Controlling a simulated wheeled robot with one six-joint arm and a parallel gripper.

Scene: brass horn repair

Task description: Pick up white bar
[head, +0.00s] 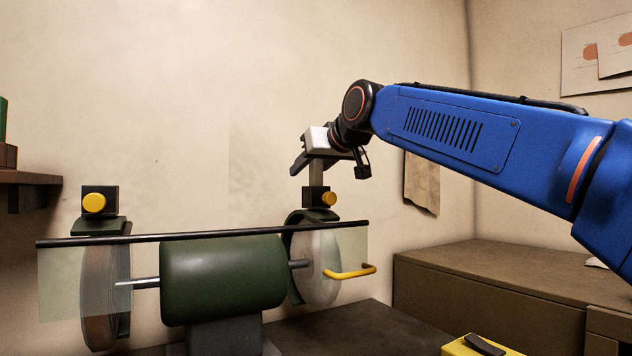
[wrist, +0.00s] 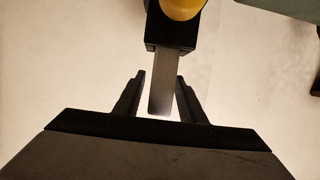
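The white bar (head: 316,174) stands upright out of a black clamp block with a yellow knob, above the right wheel of a bench grinder. My gripper (wrist: 161,76) is open, with one black finger on each side of the bar. A gap shows between the left finger and the bar; the right finger looks closer to it. In the head view my gripper (head: 322,158) is at the bar's upper end, which it partly hides.
The green bench grinder (head: 222,275) stands below, with clear shields, a black rail (head: 200,236) and a yellow handle (head: 350,272). A second clamp with a yellow knob (head: 94,202) is at left. A brown cabinet (head: 490,295) stands at right. The wall is close behind.

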